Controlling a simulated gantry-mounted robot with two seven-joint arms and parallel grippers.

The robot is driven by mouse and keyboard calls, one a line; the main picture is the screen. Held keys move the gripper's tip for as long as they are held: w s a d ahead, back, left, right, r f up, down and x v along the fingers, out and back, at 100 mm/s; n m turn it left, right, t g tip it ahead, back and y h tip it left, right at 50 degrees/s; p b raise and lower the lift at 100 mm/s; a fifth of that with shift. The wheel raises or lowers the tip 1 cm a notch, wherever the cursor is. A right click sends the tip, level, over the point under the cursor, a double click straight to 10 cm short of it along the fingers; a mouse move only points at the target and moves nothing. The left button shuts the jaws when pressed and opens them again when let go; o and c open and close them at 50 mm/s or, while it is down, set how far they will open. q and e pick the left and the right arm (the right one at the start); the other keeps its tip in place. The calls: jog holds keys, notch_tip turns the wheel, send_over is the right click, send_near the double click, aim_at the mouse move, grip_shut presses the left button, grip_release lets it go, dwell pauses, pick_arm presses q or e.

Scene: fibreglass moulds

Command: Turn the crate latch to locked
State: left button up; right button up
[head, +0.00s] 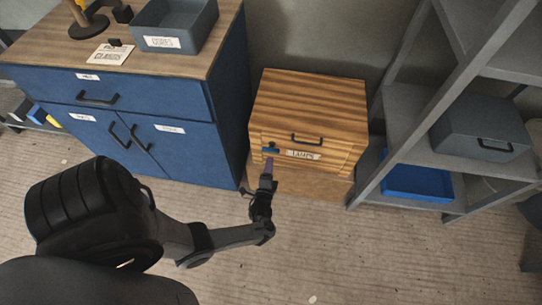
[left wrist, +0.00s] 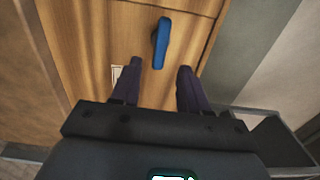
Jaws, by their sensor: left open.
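The wooden crate (head: 308,95) stands on a wooden base between the blue cabinet and the grey shelf. Its blue latch (head: 271,150) is on the left of the front face, beside a white label (head: 303,155), and looks roughly level in the head view. My left gripper (head: 268,168) is close in front of the latch. In the left wrist view, the latch (left wrist: 161,43) lies just beyond the gap between the spread fingers of my left gripper (left wrist: 160,72), nothing between them. Contact is not visible. My right gripper is not in view.
The blue cabinet (head: 185,140) stands close on the left, with a grey bin (head: 172,42) on top. The grey shelf (head: 405,130) holds a blue tray (head: 418,182) on the right. Floor in front is clear.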

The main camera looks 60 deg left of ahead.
pick_arm(q)
jog(key=shift+v, duration=1.45)
